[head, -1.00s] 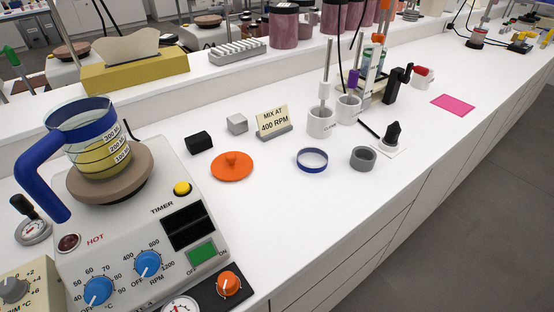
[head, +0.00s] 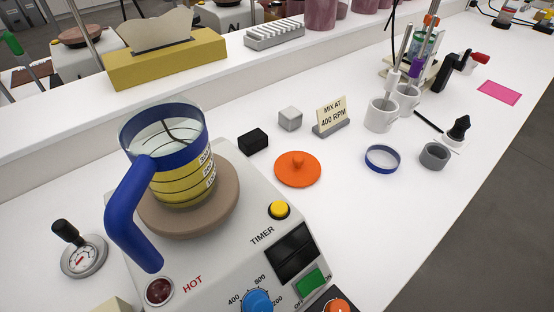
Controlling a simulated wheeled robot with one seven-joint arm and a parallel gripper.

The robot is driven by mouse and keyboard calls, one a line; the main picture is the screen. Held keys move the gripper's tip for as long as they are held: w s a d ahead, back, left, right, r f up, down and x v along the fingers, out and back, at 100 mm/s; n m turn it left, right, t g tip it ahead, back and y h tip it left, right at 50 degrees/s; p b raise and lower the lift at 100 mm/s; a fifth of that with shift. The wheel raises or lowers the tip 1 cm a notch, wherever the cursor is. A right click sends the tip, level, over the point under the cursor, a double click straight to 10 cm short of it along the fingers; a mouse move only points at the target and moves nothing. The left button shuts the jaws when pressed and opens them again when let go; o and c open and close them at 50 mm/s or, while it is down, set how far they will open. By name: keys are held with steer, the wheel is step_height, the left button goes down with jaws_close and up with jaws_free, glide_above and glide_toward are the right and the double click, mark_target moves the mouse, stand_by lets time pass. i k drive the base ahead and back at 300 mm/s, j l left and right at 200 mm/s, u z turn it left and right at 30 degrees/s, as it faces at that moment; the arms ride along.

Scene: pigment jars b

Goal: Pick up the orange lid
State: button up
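The orange lid (head: 298,170) is a flat round disc with a small knob in its middle. It lies knob up on the white bench, just behind and right of the hot plate stirrer. Nothing covers it. My gripper is not in the head view.
The hot plate (head: 190,205) bears a blue-handled beaker (head: 180,165) of yellow liquid. Near the lid are a black block (head: 253,141), a grey cube (head: 290,118), a sign (head: 332,116) and a blue ring (head: 382,159). Bare bench (head: 350,215) lies right of the lid.

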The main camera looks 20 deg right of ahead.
mark_target(296, 169)
steer(key=k+l, duration=0.35)
steer(key=k+l+z, duration=0.1)
steer(key=k+l, duration=0.2)
steer(key=k, duration=0.25)
